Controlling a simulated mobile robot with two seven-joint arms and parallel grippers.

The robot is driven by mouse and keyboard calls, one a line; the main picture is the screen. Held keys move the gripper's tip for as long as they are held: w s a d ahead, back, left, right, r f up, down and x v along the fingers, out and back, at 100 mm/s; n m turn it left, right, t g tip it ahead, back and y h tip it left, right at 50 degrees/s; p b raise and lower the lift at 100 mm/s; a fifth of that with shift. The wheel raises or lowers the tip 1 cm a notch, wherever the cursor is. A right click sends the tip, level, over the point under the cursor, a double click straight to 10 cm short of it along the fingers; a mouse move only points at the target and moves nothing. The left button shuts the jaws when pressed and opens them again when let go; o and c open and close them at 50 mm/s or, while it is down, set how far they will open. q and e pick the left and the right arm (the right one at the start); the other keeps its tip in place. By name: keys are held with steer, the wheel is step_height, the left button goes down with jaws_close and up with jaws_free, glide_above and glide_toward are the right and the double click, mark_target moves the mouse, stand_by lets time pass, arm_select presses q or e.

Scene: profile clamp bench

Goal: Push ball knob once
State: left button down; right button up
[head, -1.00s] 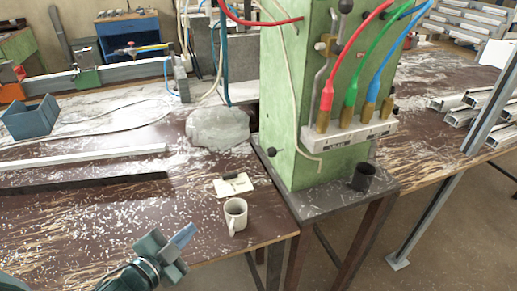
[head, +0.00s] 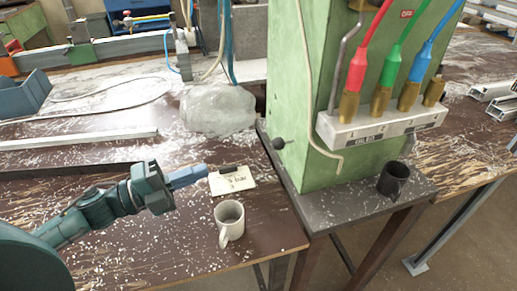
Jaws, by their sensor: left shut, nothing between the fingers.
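A small black ball knob (head: 279,143) sticks out from the left face of the green cabinet (head: 310,110), low down near its base. My left gripper (head: 203,171) comes in from the left above the brown table, with its blue-grey fingers pointing right. It is shut and empty. Its fingertips are to the left of the knob and a little lower in the picture, clearly apart from it. My right gripper is not in view.
A clear plastic-like lump (head: 217,108) lies behind. A dark cup (head: 393,180) stands on the cabinet's base plate. Hoses rise from a white manifold (head: 375,127).

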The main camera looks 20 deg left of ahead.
arm_select(q)
steer(key=p, duration=0.3)
glide_toward(283, 143)
steer(key=w+d, duration=0.2)
steer(key=w, duration=0.1)
steer(key=shift+w+d, duration=0.5)
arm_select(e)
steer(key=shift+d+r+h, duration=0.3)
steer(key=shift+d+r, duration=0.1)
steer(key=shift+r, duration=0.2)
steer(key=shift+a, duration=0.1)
